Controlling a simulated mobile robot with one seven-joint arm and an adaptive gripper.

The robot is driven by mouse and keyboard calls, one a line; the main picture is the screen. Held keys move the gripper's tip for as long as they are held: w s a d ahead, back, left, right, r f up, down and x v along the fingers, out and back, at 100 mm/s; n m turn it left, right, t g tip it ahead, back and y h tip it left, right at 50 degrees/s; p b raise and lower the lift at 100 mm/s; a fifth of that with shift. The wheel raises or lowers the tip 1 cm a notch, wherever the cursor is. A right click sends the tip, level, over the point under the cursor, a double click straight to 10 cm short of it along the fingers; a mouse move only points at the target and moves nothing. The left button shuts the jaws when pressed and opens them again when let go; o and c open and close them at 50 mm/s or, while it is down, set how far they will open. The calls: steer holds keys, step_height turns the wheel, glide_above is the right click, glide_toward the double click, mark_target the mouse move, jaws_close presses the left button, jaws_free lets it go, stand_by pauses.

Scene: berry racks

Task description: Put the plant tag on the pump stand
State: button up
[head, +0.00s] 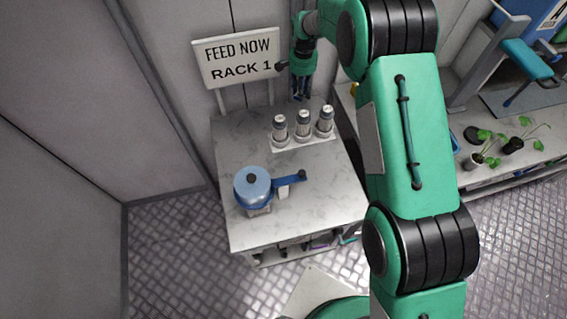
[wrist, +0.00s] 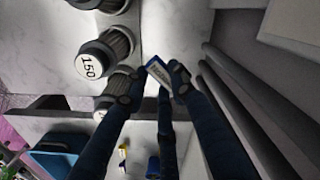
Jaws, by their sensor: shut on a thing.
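My gripper (head: 301,92) is above the back edge of a marble-topped stand (head: 236,134), which I take to be the pump stand. In the wrist view its dark blue fingers are shut on a small white tag with blue edges and dark print (wrist: 159,71), the plant tag. The tag sticks out at the fingertips, tilted; its lower part is hidden by the fingers. In the head view I cannot make out the tag. A blue pump-like vessel (head: 252,184) with a blue arm stands on the front left of the stand.
Three capped bottles (head: 303,125) stand in a row on a white base at the stand's back; one reads 150 (wrist: 90,66) in the wrist view. A sign (head: 238,58) reads FEED NOW RACK 1. Potted seedlings (head: 490,150) sit on a bench at right. The stand's front right is clear.

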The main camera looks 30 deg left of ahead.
steer(key=s+a+f+n+b, duration=0.1)
steer(key=s+a+n+b, duration=0.1)
steer(key=s+a, duration=0.85)
steer(key=n+b, duration=0.3)
glide_above(237, 146)
steer(key=shift+s+a+f, duration=0.1)
steer(key=shift+f, duration=0.6)
steer(key=shift+f, duration=3.15)
steer(key=shift+f+b, duration=0.55)
steer(key=shift+f, duration=1.35)
steer(key=shift+f, duration=0.15)
